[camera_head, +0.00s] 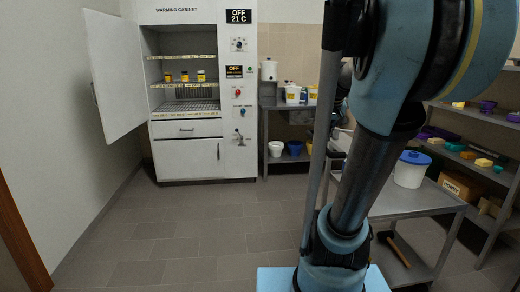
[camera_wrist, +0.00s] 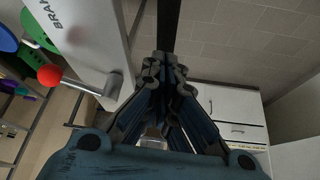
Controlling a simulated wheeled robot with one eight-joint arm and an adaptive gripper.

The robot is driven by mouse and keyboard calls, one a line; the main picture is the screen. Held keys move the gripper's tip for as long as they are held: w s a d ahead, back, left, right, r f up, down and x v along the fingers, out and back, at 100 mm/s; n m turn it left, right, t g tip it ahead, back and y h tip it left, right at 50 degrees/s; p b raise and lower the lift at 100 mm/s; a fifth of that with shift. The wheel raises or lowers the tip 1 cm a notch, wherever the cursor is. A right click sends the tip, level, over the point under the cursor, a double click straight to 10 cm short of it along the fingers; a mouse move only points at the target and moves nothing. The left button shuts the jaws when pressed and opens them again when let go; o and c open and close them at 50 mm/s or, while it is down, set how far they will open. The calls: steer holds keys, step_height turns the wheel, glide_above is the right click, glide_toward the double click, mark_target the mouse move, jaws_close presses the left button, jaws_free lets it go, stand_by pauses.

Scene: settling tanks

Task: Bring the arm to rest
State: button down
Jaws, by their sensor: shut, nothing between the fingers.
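My gripper (camera_wrist: 165,65) shows in the wrist view with its fingers drawn together and nothing between them. In the head view my blue and black arm stands across the right half of the picture, and my gripper is hidden there or cannot be made out. In the wrist view the fingers point up the picture, with tiled surface and a dark upright strip beyond them. They seem apart from everything around, though the distance to the strip is hard to tell.
A warming cabinet (camera_head: 196,150) stands at the back with its upper door (camera_head: 117,75) open and several jars inside. A grey trolley (camera_head: 415,202) carries a blue-lidded white bucket (camera_head: 411,170). A red-knobbed lever (camera_wrist: 50,76) is left of my fingers. Floor at front left is clear.

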steer(key=s+a+f+t, duration=0.1)
steer(key=s+a+f, duration=0.6)
steer(key=s+f, duration=0.15)
steer(key=s+f+g, duration=0.4)
steer(key=s+f, duration=0.7)
steer(key=s, duration=0.4)
steer(key=shift+d+f+n+y, duration=0.2)
steer(key=shift+n+y, duration=0.1)
steer(key=shift+n, duration=0.1)
steer(key=shift+w, duration=0.1)
steer(key=shift+w+f+g, duration=0.2)
steer(key=shift+w+g, duration=0.1)
steer(key=shift+w, duration=0.1)
steer(key=shift+w, duration=0.1)
